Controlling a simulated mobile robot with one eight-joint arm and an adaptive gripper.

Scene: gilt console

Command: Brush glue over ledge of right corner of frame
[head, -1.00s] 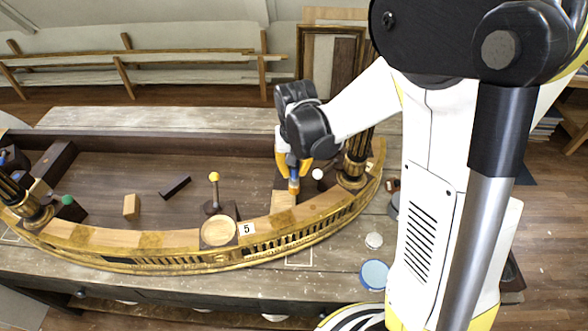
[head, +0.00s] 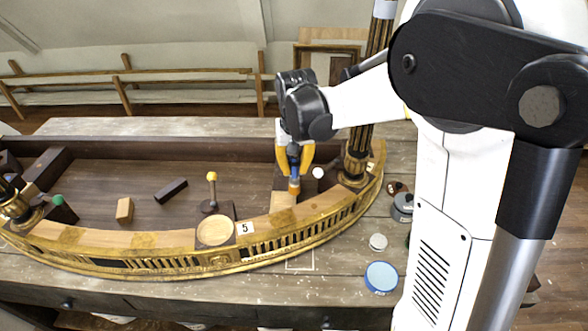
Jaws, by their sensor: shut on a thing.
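The gilt console frame (head: 205,264) curves along the front of the bench, with a pale wooden ledge on its top. My gripper (head: 294,160) has orange fingers and is shut on a brush (head: 294,184) with a blue and orange body. The brush points down. Its tip is at or just above a pale ledge patch (head: 283,200) near the right corner; I cannot tell whether it touches. A dark fluted column with gilt base (head: 355,165) stands at that right corner, to the right of my gripper.
A blue-rimmed lid (head: 381,277), a small white lid (head: 378,242) and a tin (head: 402,207) lie on the bench at right.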

